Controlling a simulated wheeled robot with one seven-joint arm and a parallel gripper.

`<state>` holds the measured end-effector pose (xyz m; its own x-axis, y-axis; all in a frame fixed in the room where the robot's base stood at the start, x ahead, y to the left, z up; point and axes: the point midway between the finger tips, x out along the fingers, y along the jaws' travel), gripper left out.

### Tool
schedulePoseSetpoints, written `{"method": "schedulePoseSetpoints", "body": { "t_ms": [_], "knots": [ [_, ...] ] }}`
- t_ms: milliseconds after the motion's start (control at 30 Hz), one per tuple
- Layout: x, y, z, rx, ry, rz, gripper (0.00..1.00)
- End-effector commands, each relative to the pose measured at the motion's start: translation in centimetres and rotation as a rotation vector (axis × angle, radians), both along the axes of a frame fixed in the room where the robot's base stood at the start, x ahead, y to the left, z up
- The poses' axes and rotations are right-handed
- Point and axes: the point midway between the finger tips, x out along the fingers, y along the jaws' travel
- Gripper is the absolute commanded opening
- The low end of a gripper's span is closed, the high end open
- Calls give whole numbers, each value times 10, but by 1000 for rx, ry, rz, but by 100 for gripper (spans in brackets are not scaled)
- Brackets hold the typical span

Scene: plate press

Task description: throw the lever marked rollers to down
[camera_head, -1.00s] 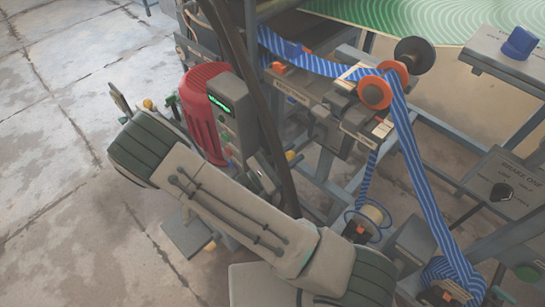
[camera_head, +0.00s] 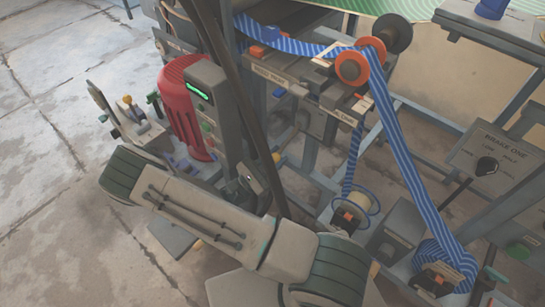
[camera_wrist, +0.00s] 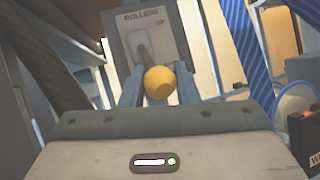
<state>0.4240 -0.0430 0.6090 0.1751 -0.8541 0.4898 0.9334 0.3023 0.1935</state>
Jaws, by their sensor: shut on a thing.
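In the wrist view, the lever's round yellow knob (camera_wrist: 159,83) sits between the two fingers of my gripper (camera_wrist: 158,90), which is shut on it. The lever's grey stem runs from the knob up to a pale plate (camera_wrist: 150,28) marked ROLLERS. The plate's lower part is hidden behind the knob and fingers, so I cannot tell exactly how far the lever is thrown. In the head view, my arm crosses the lower left, and I cannot make out the fingertips or the knob in them.
A red motor (camera_head: 183,105) stands left of a grey box with a lit green display (camera_head: 198,91). A blue striped web (camera_head: 400,140) runs over orange rollers (camera_head: 353,68) to the right. A dark post stands close by my arm. Bare floor lies at left.

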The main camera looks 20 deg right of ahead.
Motion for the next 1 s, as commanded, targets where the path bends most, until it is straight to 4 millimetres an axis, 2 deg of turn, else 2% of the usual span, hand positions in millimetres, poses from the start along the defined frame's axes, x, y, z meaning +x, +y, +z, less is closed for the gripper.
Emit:
{"method": "schedulePoseSetpoints", "body": {
  "t_ms": [467,500,567,867,1000],
  "knots": [
    [0,-2,-3,5,3,-2,0],
    [0,-2,-3,5,3,-2,30],
    [0,-2,-3,4,2,-1,47],
    [0,0,-3,2,1,1,48],
    [-1,9,-7,0,0,2,48]
  ]
}}
